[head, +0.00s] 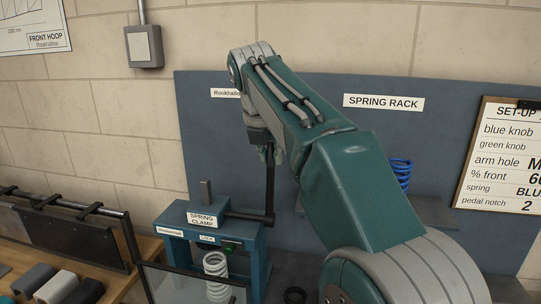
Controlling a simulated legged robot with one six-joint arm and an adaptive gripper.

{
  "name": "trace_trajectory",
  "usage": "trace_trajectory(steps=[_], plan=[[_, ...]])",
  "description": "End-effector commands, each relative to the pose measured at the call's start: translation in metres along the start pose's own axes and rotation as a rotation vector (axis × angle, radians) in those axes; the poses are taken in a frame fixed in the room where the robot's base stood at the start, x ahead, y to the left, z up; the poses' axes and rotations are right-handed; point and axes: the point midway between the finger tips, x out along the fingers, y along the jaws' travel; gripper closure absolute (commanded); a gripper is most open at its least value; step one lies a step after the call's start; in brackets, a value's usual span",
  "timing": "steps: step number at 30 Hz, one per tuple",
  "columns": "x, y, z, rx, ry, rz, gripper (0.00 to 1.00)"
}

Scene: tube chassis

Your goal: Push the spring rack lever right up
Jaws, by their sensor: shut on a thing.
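The black lever (270,187) stands nearly upright at the right end of a dark horizontal bar on the blue-green stand labelled SPRING CLAMP (175,222). My gripper (268,152) is at the lever's top end and is shut on it. The fingers are small and partly hidden by my own wrist, so the exact grip is hard to see. A pale coil spring (215,275) stands inside the stand below the clamp head. The SPRING RACK sign (383,103) is on the grey-blue back panel, behind my arm.
A blue spring (401,174) stands on a shelf at right, partly behind my arm. A set-up board (503,155) hangs at far right. A wooden bench (115,284) with dark blocks and a rail is at left. A grey box (144,46) is on the wall.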

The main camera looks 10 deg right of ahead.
Motion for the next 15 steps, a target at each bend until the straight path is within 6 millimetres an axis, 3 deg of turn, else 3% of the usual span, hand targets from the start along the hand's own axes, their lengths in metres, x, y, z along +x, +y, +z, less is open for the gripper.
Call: trace_trajectory(steps=[14,15], plan=[[0.0016,0.0011,0.0023,0.000,0.009,0.001,1.00],[0.0017,0.0011,0.0023,0.000,0.009,0.001,0.70]])
